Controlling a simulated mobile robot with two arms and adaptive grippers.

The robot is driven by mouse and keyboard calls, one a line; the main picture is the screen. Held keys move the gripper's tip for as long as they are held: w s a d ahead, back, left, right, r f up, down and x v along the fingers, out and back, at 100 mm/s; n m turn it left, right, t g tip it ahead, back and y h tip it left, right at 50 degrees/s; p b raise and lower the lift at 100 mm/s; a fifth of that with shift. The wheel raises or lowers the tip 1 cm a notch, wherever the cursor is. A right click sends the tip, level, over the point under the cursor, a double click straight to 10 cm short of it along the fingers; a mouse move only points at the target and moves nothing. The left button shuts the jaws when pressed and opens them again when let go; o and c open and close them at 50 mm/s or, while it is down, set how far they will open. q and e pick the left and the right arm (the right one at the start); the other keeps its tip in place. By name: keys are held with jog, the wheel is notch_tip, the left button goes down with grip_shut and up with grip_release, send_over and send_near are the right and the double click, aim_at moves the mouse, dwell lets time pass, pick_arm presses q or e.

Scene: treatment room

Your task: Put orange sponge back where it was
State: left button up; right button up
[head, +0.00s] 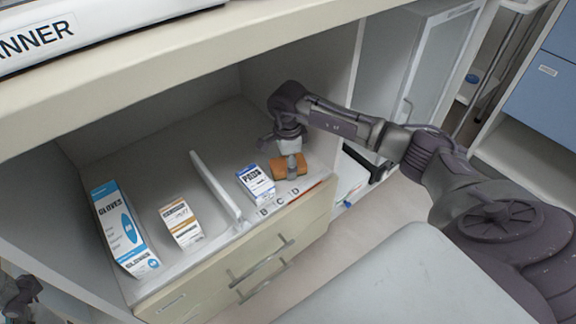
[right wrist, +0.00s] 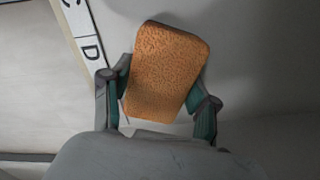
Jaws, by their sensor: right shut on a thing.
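The orange sponge (head: 296,165) is inside the open shelf compartment, near its front right by the letter D. My right gripper (head: 289,160) reaches in from the right and is shut on the sponge. In the right wrist view the sponge (right wrist: 168,68) sits between the two fingers of the gripper (right wrist: 160,98), its lower part held between them. The lettered strip (right wrist: 88,38) runs beside it, with C and D readable. I cannot tell whether the sponge touches the shelf floor (head: 214,240). My left gripper (head: 22,298) shows only partly at the lower left corner.
A blue and white box (head: 255,184) stands just left of the sponge. A white divider (head: 215,187) separates it from an orange and white box (head: 181,222) and a tall gloves box (head: 124,228). The counter overhangs above. Drawers with handles (head: 262,262) are below.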

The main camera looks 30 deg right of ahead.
jog(key=shift+r, duration=0.1)
jog(key=shift+f, duration=0.2)
jog(key=o, duration=0.7)
jog(key=shift+r, duration=0.1)
